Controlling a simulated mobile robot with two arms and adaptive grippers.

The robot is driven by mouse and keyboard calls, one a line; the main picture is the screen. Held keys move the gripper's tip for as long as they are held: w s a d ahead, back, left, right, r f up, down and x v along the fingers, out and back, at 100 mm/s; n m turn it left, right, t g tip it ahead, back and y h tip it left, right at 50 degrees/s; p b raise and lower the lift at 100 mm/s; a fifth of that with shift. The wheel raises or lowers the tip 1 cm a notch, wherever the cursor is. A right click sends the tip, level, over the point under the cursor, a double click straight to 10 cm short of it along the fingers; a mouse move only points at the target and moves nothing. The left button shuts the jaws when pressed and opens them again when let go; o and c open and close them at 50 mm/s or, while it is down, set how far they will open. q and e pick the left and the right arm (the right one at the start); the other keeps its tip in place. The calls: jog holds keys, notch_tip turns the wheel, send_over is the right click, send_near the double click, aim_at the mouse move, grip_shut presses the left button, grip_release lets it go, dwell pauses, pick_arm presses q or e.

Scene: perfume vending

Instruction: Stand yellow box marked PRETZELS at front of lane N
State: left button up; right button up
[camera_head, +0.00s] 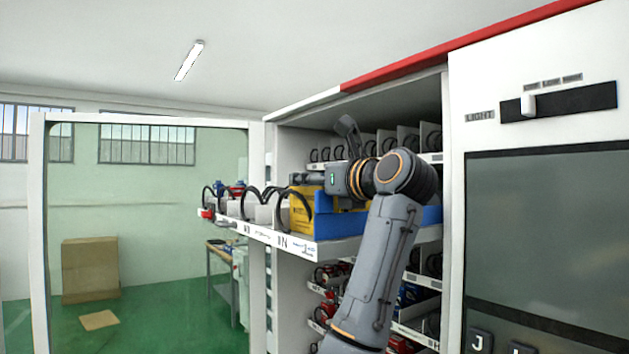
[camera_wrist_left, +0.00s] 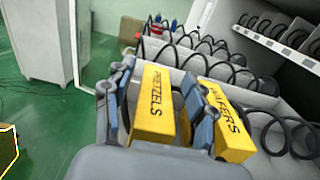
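The yellow box marked PRETZELS (camera_wrist_left: 155,100) stands upright between the two fingers of my left gripper (camera_wrist_left: 158,112) in the left wrist view. The fingers are spread on either side of it, with small gaps visible. Another yellow box, marked WAFERS (camera_wrist_left: 230,128), stands just right of the right finger. In the head view, my left gripper (camera_head: 330,184) reaches over the pulled-out shelf at lane N, whose label (camera_head: 284,241) is on the front strip. A yellow box (camera_head: 300,213) shows at the shelf front, partly hidden by a coil. My right gripper is not in view.
The pulled-out shelf (camera_head: 262,235) has black coils and dividers, with red and blue items (camera_head: 232,189) in lanes to the left. Stocked shelves sit below. The glass door (camera_head: 150,220) stands open at left, and the control panel is at right.

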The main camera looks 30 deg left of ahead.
pick_arm(q)
jog(key=shift+r, duration=0.3)
jog(key=shift+r+p, duration=0.55)
jog(key=shift+p, duration=0.05)
jog(key=d+b, duration=0.1)
jog(key=s+d+f+b, duration=0.1)
jog(key=d, duration=0.1)
jog(key=shift+s+b, duration=0.1)
jog(key=shift+b, duration=0.2)
jog(key=b+v, duration=0.2)
jog(key=v, duration=0.6)
jog(key=shift+s+d+r+b, duration=0.2)
jog(key=shift+d+r+b, duration=0.05)
jog(key=shift+d+b, duration=0.05)
